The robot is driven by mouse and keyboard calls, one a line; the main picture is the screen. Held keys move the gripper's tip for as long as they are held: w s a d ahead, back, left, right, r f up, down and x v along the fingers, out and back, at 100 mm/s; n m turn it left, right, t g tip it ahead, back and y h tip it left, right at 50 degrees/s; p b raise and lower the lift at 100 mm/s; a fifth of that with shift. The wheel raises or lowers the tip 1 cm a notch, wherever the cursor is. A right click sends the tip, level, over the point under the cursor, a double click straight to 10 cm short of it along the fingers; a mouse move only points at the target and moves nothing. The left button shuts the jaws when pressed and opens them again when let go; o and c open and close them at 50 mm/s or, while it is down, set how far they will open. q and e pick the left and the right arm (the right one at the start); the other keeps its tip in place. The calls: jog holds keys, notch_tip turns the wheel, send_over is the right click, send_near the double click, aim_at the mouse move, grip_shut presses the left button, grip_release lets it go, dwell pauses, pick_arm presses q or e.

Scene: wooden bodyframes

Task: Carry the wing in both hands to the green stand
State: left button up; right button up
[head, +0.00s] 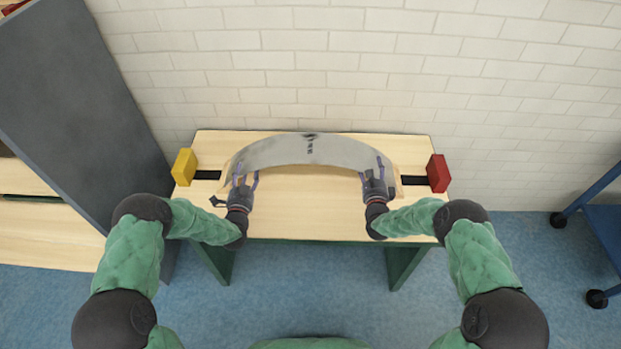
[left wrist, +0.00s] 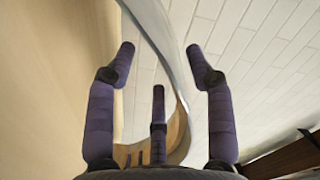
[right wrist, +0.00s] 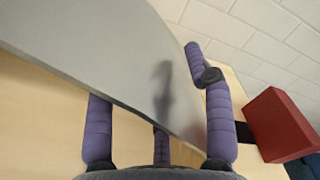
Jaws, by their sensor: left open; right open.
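The wing (head: 306,150) is a grey, arched panel on the wooden top of a table (head: 300,215) with green legs. My left gripper (head: 243,180) is open at the wing's left end. In the left wrist view its fingers (left wrist: 165,65) stand on both sides of the wing's curved edge (left wrist: 160,30). My right gripper (head: 372,170) is open at the right end. In the right wrist view the wing (right wrist: 95,50) passes between its fingers and hides the left fingertip. Firm contact cannot be told. No green stand shows apart from this green-legged table.
A yellow block (head: 184,167) and a red block (head: 438,173) sit at the table's left and right ends. A white brick wall (head: 350,80) stands behind. A tall grey panel (head: 80,100) is close on the left, a blue cart (head: 605,225) at far right. Blue floor is free in front.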

pick_arm(q)
jog(key=s, duration=0.9)
jog(key=shift+s+a, duration=0.25)
jog(key=shift+s, duration=0.15)
pick_arm(e)
jog(key=shift+s, duration=0.1)
jog(key=s, duration=1.2)
jog(key=shift+a, duration=0.3)
pick_arm(q)
jog(key=shift+s, duration=0.1)
